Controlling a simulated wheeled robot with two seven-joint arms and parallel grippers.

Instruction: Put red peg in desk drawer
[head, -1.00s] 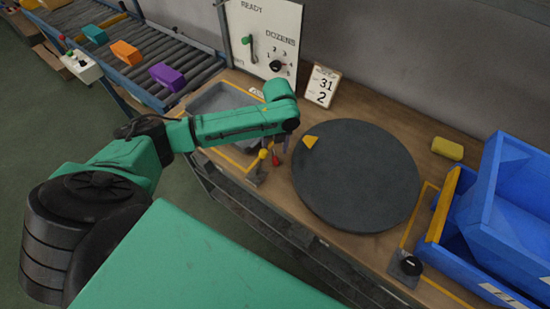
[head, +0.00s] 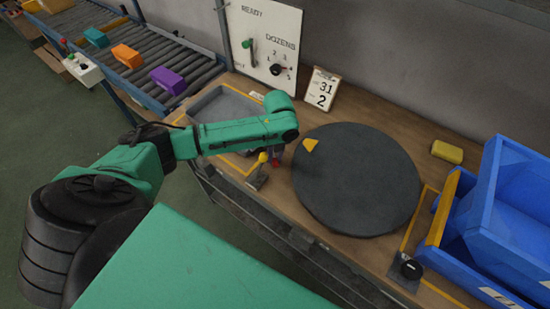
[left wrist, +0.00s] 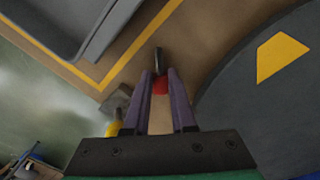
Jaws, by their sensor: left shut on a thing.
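The red peg (head: 276,162) is on the wooden desk (head: 232,78), between the yellow-knobbed lever and the round dark disc. It shows in the left wrist view as a red part (left wrist: 160,86) with a grey metal pin beyond it. My left gripper (left wrist: 160,82) has its purple fingers on either side of the red part, shut on it. In the head view the arm's end hides most of this gripper. The desk front shows as a dark edge below the top; I cannot make out the drawer or whether it is open. My right gripper is not in view.
The lever with a yellow knob (head: 262,158) stands close beside the gripper. A large dark disc (head: 355,190) with a yellow mark lies to the right. A grey tray (head: 205,100) is behind the arm.

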